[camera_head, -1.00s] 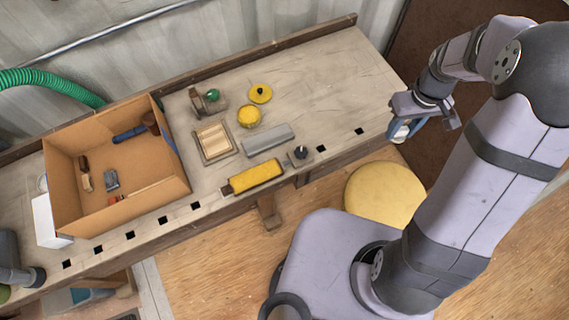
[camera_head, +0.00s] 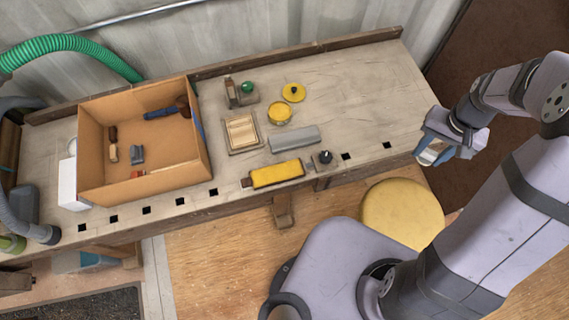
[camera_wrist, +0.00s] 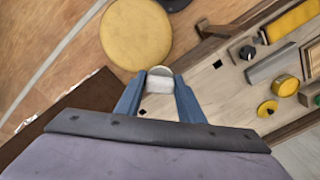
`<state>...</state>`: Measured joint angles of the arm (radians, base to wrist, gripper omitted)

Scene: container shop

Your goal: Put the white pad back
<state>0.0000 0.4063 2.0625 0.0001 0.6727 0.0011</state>
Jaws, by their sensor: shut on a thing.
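My gripper (camera_head: 432,153) is beyond the right end of the workbench's front edge, above the floor near the yellow round stool. Its blue fingers are shut on a small pale thing, which appears to be the white pad (camera_wrist: 160,79). The wrist view shows it between the fingertips (camera_wrist: 158,92), with a whitish side and a rounded, tan-edged top. In the head view the pad (camera_head: 431,157) is partly hidden by the fingers.
The workbench (camera_head: 350,90) holds a cardboard box (camera_head: 127,192), a wooden tray (camera_head: 230,149), a grey block (camera_head: 294,139), a yellow tin (camera_head: 280,113), its yellow lid (camera_head: 293,92) and a yellow-topped tool (camera_head: 277,175). The bench's right part is bare. A yellow stool (camera_head: 402,213) stands in front.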

